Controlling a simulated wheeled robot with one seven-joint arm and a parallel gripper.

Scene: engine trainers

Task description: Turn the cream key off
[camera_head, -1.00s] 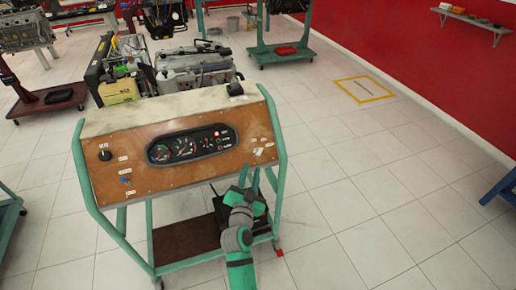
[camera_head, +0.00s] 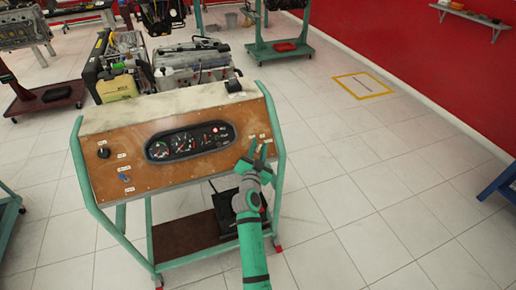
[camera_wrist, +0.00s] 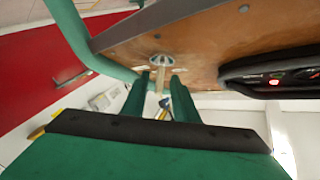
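The cream key (camera_wrist: 160,82) sticks out from a round silver lock (camera_wrist: 163,60) on the brown wooden panel (camera_wrist: 190,40). In the wrist view it lies between the two green fingers of my gripper (camera_wrist: 160,90), with some gap showing, so the fingers look open around it. Contact cannot be told.
The instrument cluster (camera_head: 190,142) sits mid-panel, with a red light (camera_wrist: 301,74) lit. A black knob (camera_head: 103,153) and a blue switch (camera_head: 124,178) are on the panel's left. A green frame (camera_head: 279,165) edges the panel. Floor to the right is clear.

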